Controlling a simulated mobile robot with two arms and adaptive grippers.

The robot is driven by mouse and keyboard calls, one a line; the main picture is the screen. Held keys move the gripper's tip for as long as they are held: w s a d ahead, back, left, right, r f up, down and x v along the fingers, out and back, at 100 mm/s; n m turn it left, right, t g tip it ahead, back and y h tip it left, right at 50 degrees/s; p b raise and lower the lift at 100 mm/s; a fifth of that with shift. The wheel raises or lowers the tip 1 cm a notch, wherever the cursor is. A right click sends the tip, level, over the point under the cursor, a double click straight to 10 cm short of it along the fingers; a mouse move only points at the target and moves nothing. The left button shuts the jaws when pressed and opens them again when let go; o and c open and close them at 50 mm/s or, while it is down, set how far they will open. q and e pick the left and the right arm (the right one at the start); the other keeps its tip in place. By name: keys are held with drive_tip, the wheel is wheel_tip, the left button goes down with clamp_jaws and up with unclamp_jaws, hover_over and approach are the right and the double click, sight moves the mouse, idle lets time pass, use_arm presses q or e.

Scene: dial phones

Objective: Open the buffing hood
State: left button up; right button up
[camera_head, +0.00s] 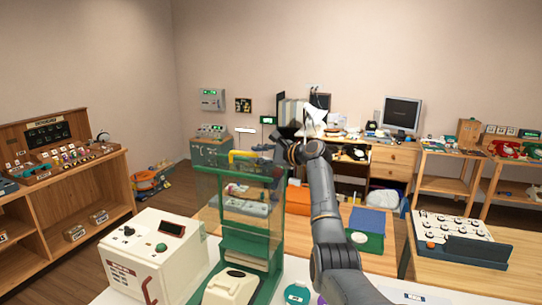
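What looks like the buffing hood is a green-framed, clear-sided box (275,225) on the white bench at the centre. My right arm rises from the bottom, and my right gripper (284,148) is by the right end of the yellow bar. The gripper is dark, small and seen from behind, so its fingers and any contact with the bar are unclear. My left gripper is not in view.
A cream machine (152,258) with a red handle stands left of the hood. A green box with a blue lid (367,222) and a board of round parts (455,228) are to the right. A wooden shelf (75,195) is at the left. Open floor shows between shelf and bench.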

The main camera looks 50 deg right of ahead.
drive_tip(key=v, duration=0.5)
drive_tip(key=shift+s, duration=0.35)
idle(0.3)
